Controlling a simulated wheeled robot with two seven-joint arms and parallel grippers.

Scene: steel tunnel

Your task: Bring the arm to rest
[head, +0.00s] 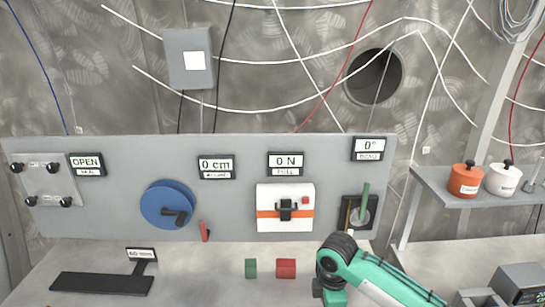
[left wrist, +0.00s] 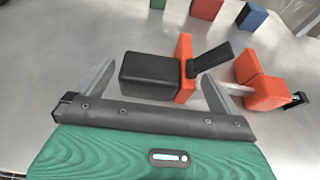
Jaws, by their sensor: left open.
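My left gripper (left wrist: 158,76) shows in the left wrist view, with its two grey fingers spread wide apart. A black block with an orange plate (left wrist: 152,75) appears between and beyond the fingertips; nothing looks clamped, and I cannot tell the gap. An orange block with a black knob (left wrist: 262,88) lies beyond the right finger. In the head view a green arm link of mine with a dark joint (head: 342,250) comes in from the lower right. No gripper jaws show there, and my right gripper is not in view.
A green block (head: 251,268) and a red block (head: 286,268) stand on the bench; a blue block (left wrist: 252,17) shows in the left wrist view. Behind is a grey panel (head: 120,220) with a blue wheel (head: 160,205). A shelf (head: 440,200) with two pots is at right.

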